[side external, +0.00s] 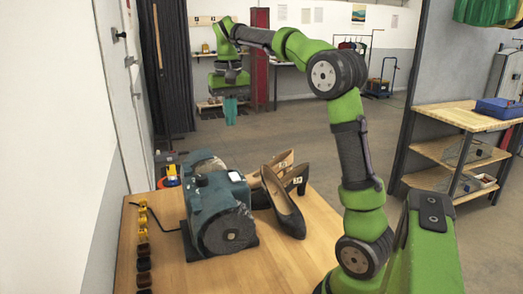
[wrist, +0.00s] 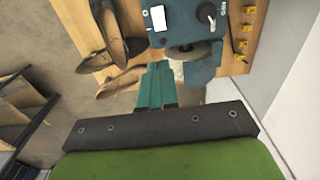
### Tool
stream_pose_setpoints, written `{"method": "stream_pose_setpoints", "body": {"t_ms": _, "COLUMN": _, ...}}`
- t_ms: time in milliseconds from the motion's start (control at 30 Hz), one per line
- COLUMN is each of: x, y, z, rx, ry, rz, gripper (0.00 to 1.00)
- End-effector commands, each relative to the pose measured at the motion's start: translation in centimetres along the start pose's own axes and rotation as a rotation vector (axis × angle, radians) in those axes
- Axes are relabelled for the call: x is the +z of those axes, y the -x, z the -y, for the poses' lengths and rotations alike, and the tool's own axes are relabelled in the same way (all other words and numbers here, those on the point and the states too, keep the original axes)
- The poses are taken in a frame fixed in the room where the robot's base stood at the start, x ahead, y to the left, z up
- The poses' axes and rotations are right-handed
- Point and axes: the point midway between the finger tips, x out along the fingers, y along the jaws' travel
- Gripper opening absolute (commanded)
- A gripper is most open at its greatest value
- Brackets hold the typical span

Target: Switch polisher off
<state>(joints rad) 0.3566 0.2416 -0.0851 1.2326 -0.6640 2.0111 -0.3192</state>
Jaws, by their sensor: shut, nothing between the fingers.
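The polisher (side external: 215,212) is a teal-blue bench machine on the wooden table in the side external view. In the wrist view the polisher (wrist: 178,28) is at the top, with a white label, a round black knob (wrist: 208,12) with a white mark, and a pale wheel below. The knob's setting is too small to read. My gripper (side external: 230,118) hangs above and behind the polisher in the side external view, apart from it. In the wrist view my gripper (wrist: 155,66) has its teal fingers together, empty, pointing toward the polisher.
Dark high-heeled shoes (side external: 284,206) stand right of the polisher; they show left in the wrist view (wrist: 122,42). A row of small yellow and dark items (side external: 143,245) lines the table's left edge. A wall is at left; shelves (side external: 455,150) stand right.

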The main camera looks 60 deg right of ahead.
Motion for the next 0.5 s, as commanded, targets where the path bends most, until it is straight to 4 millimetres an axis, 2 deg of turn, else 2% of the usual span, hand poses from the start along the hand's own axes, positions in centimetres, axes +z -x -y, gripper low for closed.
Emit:
{"method": "stream_pose_setpoints", "body": {"t_ms": 133, "x": 0.69, "y": 0.20, "z": 0.09, "rx": -0.004, "ry": -0.004, "rz": 0.030, "gripper": 0.00}}
{"method": "stream_pose_setpoints", "body": {"t_ms": 500, "x": 0.78, "y": -0.04, "z": 0.13, "rx": -0.005, "ry": 0.002, "rz": 0.032, "gripper": 0.00}}
